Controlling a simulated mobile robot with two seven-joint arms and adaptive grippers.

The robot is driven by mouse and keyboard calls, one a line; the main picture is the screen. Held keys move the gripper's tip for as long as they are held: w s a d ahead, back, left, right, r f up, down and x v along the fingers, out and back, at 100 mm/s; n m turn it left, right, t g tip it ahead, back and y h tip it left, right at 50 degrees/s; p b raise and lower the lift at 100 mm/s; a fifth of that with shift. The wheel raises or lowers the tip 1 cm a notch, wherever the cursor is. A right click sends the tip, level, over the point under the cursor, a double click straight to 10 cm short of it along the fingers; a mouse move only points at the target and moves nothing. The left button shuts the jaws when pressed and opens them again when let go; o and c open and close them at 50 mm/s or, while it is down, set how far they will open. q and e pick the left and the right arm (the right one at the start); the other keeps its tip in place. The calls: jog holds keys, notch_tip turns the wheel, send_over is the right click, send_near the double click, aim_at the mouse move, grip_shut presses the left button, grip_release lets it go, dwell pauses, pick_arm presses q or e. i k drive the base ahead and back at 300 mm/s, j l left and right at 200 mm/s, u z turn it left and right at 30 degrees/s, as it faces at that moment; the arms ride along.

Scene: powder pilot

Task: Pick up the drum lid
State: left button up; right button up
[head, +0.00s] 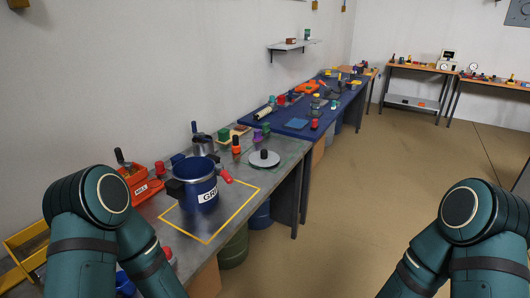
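A pale round lid with a black knob (265,158) lies flat on the grey workbench, near its right edge; it looks like the drum lid. The lid is apart from the drum. My two arms show at the lower left and lower right, but both grippers are out of view.
The grey workbench (285,150) also holds an orange-red box (140,185), a metal pot (202,144) and small coloured parts. A blue-topped table (298,120) with many items continues behind. Barrels stand beneath the bench. The brown floor (370,200) to the right is clear.

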aim_at(263, 158)
jog(key=i+l+u, duration=0.35)
jog(key=i+l, duration=1.4)
